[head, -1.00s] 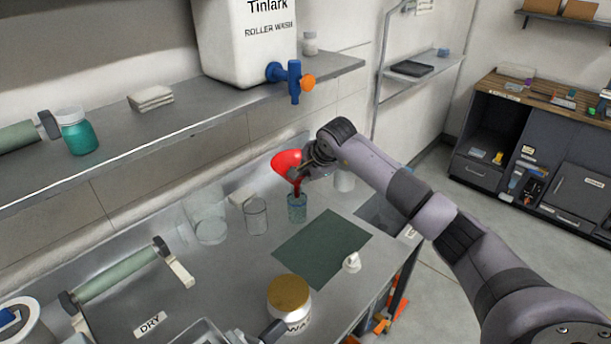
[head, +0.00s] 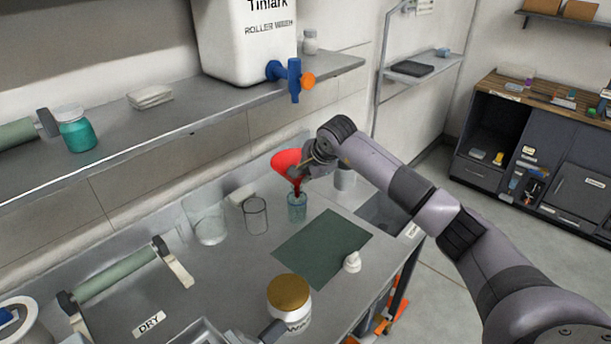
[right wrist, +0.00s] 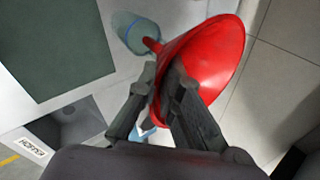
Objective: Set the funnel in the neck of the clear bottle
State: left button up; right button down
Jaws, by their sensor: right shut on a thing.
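The red funnel (head: 290,160) is held tilted above the clear bottle (head: 297,208), its stem pointing down at the bottle's mouth. My right gripper (head: 308,163) is shut on the funnel's side. In the right wrist view the funnel (right wrist: 208,55) is between the fingers (right wrist: 165,85), and its stem overlaps the top of the bottle (right wrist: 128,30). I cannot tell whether the stem tip is inside the neck or just over it. The bottle stands upright on the bench.
Two clear glass vessels (head: 256,216) (head: 205,222) stand left of the bottle. A white container (head: 345,178) is behind my right gripper. A dark green mat (head: 322,248) lies in front, with a small white object (head: 352,262) and a gold-lidded jar (head: 289,292) nearby. A shelf (head: 190,118) runs above.

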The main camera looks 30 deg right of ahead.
jog(key=shift+f+b, duration=0.4)
jog(key=shift+f, duration=0.15)
jog(key=c, duration=2)
grip_release()
jog(key=shift+r, duration=0.1)
jog(key=shift+c, duration=0.2)
jog(key=shift+p+v, duration=0.65)
jog(key=shift+v, duration=0.3)
jog(key=p+v, duration=0.3)
jog(key=v, duration=0.6)
jog(key=shift+p, duration=0.35)
